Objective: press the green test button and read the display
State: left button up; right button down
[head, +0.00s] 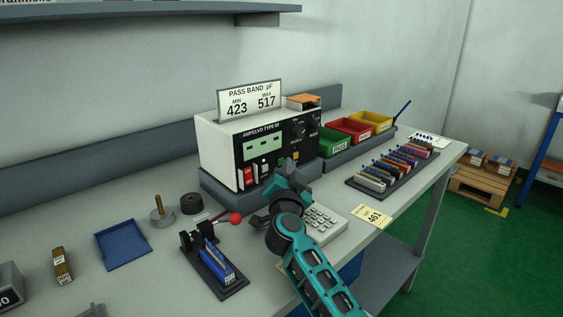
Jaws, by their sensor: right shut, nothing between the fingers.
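The tester (221,145) is a white box with a black front panel, standing on the bench. Its pale green display (263,148) shows only small dark marks that I cannot read as a number. A small green spot (280,162), which may be the test button, shows low on the panel, partly hidden by my gripper. My right gripper (285,168) is shut and empty, in front of the panel's lower part. I cannot tell whether it touches the button. My left gripper is not in view.
A sign (250,99) on the tester reads pass band pF, min 423, max 517. Green, red and yellow bins (371,120) stand to its right. A rack of coloured strips (398,165), a keypad (325,220), a red-knobbed lever fixture (216,262) and a blue tray (123,244) lie around.

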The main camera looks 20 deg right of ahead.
jog(key=shift+w+a, duration=0.1)
jog(key=shift+w, duration=0.25)
dwell(0.4)
jog(key=shift+s, duration=0.1)
jog(key=shift+s+d+p, duration=0.25)
jog(key=shift+s+p, duration=0.4)
jog(key=shift+p, duration=0.35)
